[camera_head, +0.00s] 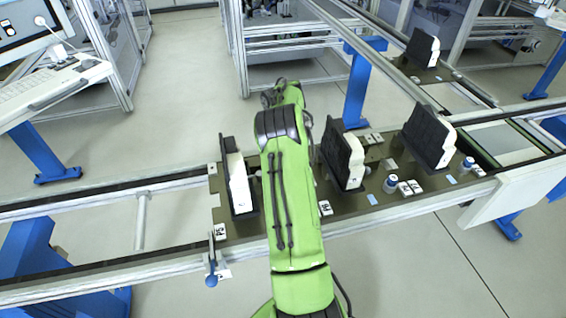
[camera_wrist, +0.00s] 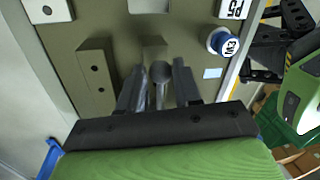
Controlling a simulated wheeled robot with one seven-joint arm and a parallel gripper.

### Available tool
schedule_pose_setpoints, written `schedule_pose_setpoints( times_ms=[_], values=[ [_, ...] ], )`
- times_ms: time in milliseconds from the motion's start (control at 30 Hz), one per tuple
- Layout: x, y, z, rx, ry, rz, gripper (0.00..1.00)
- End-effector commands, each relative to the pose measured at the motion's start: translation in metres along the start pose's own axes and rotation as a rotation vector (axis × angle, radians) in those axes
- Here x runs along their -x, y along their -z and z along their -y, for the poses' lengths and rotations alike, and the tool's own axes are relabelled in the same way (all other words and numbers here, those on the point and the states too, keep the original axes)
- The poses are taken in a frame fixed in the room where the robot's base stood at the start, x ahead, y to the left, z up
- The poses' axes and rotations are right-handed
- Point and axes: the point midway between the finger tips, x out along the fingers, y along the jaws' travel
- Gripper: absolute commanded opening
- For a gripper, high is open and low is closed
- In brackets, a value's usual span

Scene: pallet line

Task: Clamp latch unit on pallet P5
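In the wrist view my gripper (camera_wrist: 158,84) points at a brown pallet plate (camera_wrist: 103,22). Its two dark fingers stand apart on either side of a grey round-headed clamp pin (camera_wrist: 161,72), with narrow gaps showing. A blue and white knob (camera_wrist: 221,41) and a partly cut-off white label (camera_wrist: 232,9) are at the upper right. In the head view my green arm crosses the line, and the gripper is hidden. Black and white units stand left (camera_head: 237,180) and right (camera_head: 342,156) of it.
Another black and white unit (camera_head: 428,137) stands further right, and one (camera_head: 422,48) on the back conveyor. A blue-knobbed lever (camera_head: 211,281) sits at the front rail (camera_head: 130,268). A keyboard desk (camera_head: 45,88) is at the upper left. The left conveyor stretch is empty.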

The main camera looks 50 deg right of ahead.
Motion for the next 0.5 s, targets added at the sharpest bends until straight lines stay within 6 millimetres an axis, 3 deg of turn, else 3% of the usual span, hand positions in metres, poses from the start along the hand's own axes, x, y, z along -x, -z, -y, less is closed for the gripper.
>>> schedule_pose_setpoints(
  times_ms=[33, 100, 367, 500],
  values=[
    [0.000, 0.000, 0.000, 0.000, 0.000, 0.000, 0.42],
    [0.000, 0.000, 0.000, -0.001, 0.000, 0.000, 0.52],
    [0.000, 0.000, 0.000, -0.001, 0.001, -0.001, 0.53],
    [0.015, 0.000, 0.000, -0.001, -0.002, -0.001, 0.53]
  ],
)
